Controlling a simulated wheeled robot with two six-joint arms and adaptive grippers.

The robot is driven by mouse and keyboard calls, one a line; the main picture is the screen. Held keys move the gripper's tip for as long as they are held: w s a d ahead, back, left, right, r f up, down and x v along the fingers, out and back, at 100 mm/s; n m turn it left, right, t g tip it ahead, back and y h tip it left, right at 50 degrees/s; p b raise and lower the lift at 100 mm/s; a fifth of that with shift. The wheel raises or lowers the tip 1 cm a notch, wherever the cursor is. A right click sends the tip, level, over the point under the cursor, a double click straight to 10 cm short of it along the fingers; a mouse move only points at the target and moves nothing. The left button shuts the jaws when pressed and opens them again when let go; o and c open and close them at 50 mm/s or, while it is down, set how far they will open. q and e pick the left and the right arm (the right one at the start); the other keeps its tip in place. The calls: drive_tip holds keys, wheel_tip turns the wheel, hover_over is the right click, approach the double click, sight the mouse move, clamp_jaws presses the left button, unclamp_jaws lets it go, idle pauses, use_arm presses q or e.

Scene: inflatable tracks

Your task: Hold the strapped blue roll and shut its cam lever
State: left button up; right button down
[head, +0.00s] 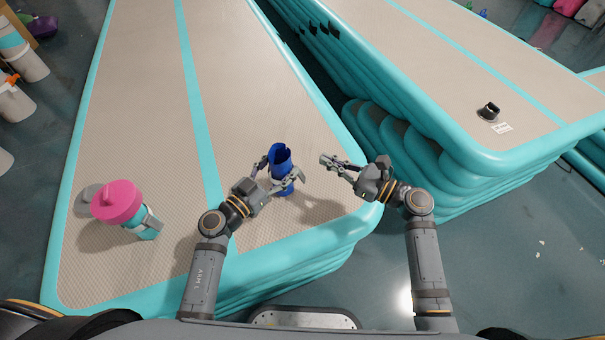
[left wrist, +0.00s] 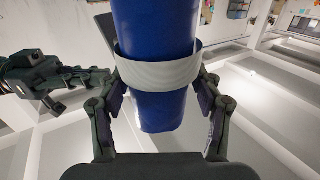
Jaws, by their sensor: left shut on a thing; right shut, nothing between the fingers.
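The blue roll (head: 280,156) is held upright near the front right of the left track mat. My left gripper (head: 281,172) is shut around it, with one finger on each side. In the left wrist view the roll (left wrist: 155,30) has a pale grey strap (left wrist: 160,73) around it, and the fingers press its sides at and below the strap.
The mat's rounded teal edge runs below my right arm. Another stacked track (head: 440,90) lies beyond a gap at right, with a small black item (head: 488,111) on it.

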use_arm(q)
drive_tip(key=o, duration=1.6)
drive_tip(key=v, duration=1.2)
